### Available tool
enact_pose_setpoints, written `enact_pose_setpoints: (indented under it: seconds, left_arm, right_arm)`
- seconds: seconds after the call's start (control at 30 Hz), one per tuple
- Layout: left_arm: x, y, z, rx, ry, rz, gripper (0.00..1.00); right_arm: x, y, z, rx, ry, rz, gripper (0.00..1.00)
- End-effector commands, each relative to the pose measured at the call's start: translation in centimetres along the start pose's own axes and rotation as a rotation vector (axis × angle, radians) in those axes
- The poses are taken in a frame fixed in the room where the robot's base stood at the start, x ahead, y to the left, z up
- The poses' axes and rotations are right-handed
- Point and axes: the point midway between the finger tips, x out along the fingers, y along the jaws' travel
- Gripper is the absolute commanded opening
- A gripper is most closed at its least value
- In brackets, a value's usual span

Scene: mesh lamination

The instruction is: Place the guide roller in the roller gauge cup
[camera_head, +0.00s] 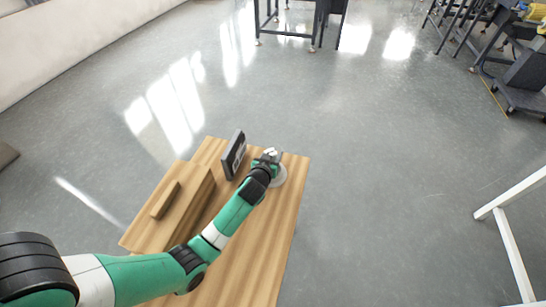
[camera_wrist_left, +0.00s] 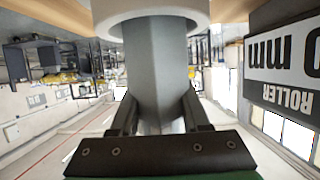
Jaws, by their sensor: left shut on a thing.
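My left gripper (camera_head: 268,158) is over the right part of the wooden table (camera_head: 265,255). In the left wrist view its dark fingers (camera_wrist_left: 160,112) are shut on a grey faceted piece, the guide roller (camera_wrist_left: 158,65). The roller's far end meets a pale round ring (camera_wrist_left: 102,22) at the top of that picture, which looks like the roller gauge cup. I cannot tell whether the roller's end is inside the ring or only against it. In the head view a pale disc (camera_head: 280,177) shows beside the gripper, partly hidden by it. My right gripper is not in view.
A dark sign (camera_head: 234,155) stands on the table left of my gripper; its "ROLLER" and "mm" lettering (camera_wrist_left: 290,75) appears upside down in the wrist view. A wooden block (camera_head: 165,200) lies on the left. The table's right edge is close; its front right part is bare.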

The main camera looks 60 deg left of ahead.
Motion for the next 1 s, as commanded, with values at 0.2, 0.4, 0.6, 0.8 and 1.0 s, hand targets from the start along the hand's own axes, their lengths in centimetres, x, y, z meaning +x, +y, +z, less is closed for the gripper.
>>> enact_pose_setpoints:
  seconds: [0.2, 0.4, 0.6, 0.8, 1.0]
  left_arm:
    - [0.1, 0.0, 0.2, 0.0, 0.001, 0.0, 0.0]
    - [0.0, 0.0, 0.1, 0.0, 0.0, 0.0, 0.75]
    - [0.0, 0.0, 0.1, 0.0, 0.0, 0.0, 0.76]
    - [-0.6, 0.1, -0.3, 0.001, -0.001, 0.001, 0.76]
    - [-4.8, 0.1, -0.5, 0.003, -0.001, 0.002, 0.76]
  right_arm:
    - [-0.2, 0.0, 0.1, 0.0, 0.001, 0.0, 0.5]
    - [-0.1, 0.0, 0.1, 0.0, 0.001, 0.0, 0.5]
    - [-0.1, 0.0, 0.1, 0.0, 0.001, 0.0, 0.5]
    - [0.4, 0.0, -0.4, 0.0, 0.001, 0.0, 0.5]
    - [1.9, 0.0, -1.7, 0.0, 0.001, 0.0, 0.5]
